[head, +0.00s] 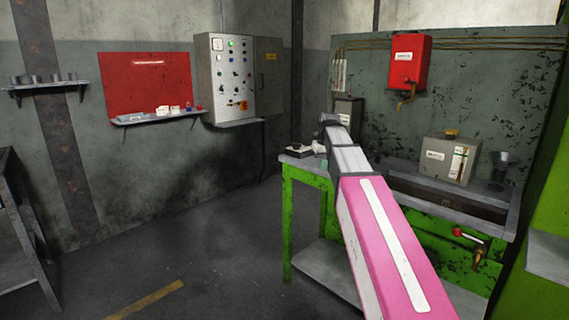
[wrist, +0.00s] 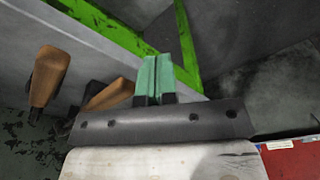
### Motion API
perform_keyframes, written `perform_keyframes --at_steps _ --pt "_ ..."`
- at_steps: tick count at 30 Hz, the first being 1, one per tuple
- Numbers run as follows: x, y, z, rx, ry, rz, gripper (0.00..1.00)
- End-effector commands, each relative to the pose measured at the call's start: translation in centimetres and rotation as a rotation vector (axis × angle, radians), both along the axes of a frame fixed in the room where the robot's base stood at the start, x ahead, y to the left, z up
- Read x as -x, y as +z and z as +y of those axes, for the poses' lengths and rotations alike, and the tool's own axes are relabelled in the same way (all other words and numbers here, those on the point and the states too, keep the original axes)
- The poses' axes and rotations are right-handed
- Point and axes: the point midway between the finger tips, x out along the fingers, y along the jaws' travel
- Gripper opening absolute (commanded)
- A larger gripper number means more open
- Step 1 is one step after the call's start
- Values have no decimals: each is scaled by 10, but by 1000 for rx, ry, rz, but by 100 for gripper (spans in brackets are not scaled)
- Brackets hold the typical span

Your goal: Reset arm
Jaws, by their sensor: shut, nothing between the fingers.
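My gripper (wrist: 156,78) shows in the wrist view with its two green-tipped fingers pressed together and nothing between them. It is over the edge of a green-framed bench. My pink and white arm reaches forward across the right half of the head view, towards the green workbench (head: 303,170).
Two wooden-handled items (wrist: 50,75) lie left of my gripper. A grey box (head: 447,160) and a funnel-like item (head: 502,163) stand on the bench's right. A red box (head: 411,62) hangs on the back panel. A control cabinet (head: 228,78) is on the wall. Floor at left-centre is clear.

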Motion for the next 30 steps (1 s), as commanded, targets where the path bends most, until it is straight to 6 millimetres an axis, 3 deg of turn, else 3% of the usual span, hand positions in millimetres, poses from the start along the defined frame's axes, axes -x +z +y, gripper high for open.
perform_keyframes --at_steps 3,15,24,30 --pt "22 -50 -5 2 -22 21 0" --pt "96 -194 -19 8 -96 75 0" --pt "167 -282 -28 15 -148 114 0" --pt "216 -327 -33 20 -180 138 0"
